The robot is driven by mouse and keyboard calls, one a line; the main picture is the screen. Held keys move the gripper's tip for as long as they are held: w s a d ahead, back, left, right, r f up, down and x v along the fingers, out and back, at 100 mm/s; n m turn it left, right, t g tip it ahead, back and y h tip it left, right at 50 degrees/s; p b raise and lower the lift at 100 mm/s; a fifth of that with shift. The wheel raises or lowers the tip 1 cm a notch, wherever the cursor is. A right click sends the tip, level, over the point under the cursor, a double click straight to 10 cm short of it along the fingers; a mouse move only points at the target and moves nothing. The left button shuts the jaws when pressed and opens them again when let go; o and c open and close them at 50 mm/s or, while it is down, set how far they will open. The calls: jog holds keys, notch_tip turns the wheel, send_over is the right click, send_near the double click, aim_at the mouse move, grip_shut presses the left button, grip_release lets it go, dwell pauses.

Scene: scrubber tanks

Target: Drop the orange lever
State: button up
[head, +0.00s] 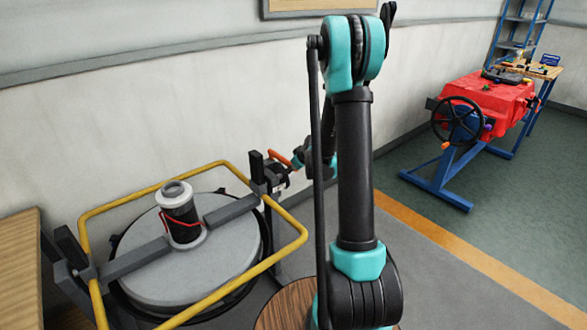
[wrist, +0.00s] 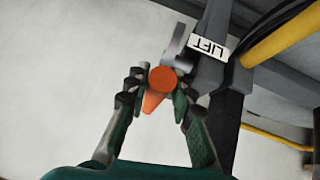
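The orange lever (head: 279,158) sticks out, tilted, from the dark bracket at the right end of the tank's lid bar in the head view. In the wrist view the lever (wrist: 162,80) is seen nearly end-on, its round orange end facing the camera. My gripper (wrist: 162,88) has one finger on each side of the lever, and both pads appear to touch it. In the head view my gripper (head: 298,163) is at the lever, partly hidden by my own arm.
A grey post with a white LIFT label (wrist: 207,46) stands close right of my gripper. A yellow rail (head: 150,186) surrounds the round grey tank lid (head: 225,256). The wall (head: 150,110) is close behind. A red machine (head: 485,98) stands far right; floor between is clear.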

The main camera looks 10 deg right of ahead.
jog(key=o, duration=0.4)
jog(key=v, duration=1.2)
jog(key=shift+a+f, duration=0.1)
jog(key=s+a+f+m+g, duration=0.1)
jog(key=s+m, duration=0.1)
jog(key=s, duration=0.8)
jog(key=s+a+f+m+g+h, duration=0.1)
jog(key=s+m, duration=0.1)
jog(key=s, duration=0.8)
jog(key=s+a+f+m+g+h, duration=0.1)
jog(key=s+f+m, duration=0.1)
jog(key=s, duration=0.7)
jog(key=shift+s+g, duration=0.4)
